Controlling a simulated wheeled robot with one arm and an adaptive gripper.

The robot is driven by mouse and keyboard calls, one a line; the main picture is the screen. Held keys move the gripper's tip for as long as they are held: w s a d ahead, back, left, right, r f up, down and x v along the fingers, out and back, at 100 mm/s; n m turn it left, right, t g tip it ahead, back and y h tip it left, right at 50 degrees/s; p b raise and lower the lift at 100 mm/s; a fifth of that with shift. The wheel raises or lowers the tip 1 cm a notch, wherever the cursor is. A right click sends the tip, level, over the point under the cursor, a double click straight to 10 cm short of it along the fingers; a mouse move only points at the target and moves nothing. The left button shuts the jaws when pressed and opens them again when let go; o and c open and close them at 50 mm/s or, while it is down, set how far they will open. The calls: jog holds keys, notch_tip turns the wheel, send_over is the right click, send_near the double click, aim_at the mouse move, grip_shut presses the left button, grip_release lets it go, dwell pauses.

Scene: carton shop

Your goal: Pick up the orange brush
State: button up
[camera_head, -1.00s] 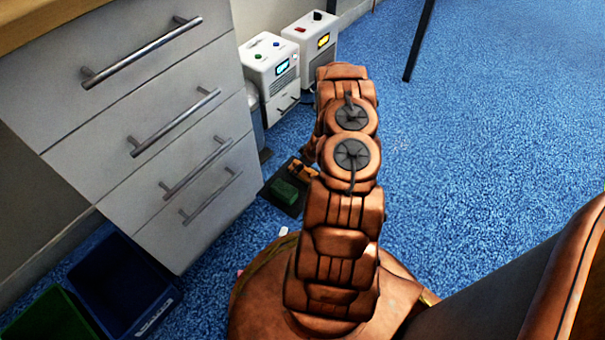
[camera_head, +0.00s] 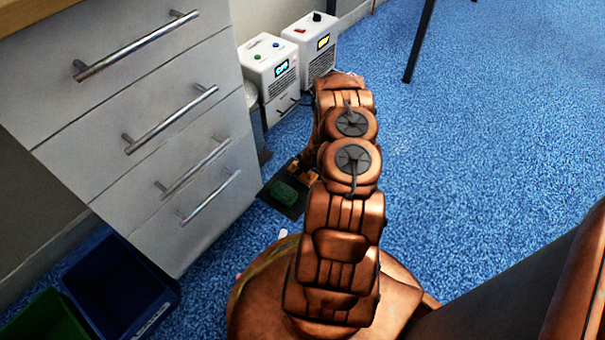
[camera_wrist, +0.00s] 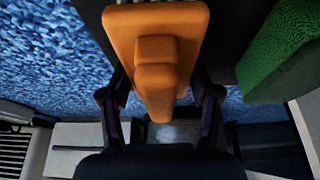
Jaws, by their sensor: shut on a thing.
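In the head view only a small part of the orange brush (camera_head: 302,171) shows beside my arm, and my arm hides most of the gripper. I cannot tell whether the brush is clear of the surface below.
A green block (camera_head: 284,193), perhaps a sponge, lies on a dark mat (camera_head: 291,211) close to the brush. The drawer cabinet (camera_head: 150,120) stands left, white devices (camera_head: 271,65) behind. Blue (camera_head: 120,285) and green (camera_head: 45,318) bins are at lower left. Blue floor (camera_head: 480,150) is open at right.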

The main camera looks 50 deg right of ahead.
jog(key=c, duration=0.6)
jog(key=shift+o, duration=0.2)
notch_tip(320, 180, up, 3)
jog(key=shift+r+p, duration=0.15)
jog(key=shift+p, duration=1)
jog(key=shift+s+r, duration=0.15)
jog(key=shift+r, duration=0.15)
jog(key=s+a+p, duration=0.1)
jog(key=s, duration=0.4)
jog(key=s+a+p, duration=0.1)
jog(key=s, duration=0.4)
jog(key=s+a+r+p, duration=0.1)
jog(key=s, duration=0.4)
jog(key=shift+s+a, duration=0.15)
jog(key=shift+a, duration=0.05)
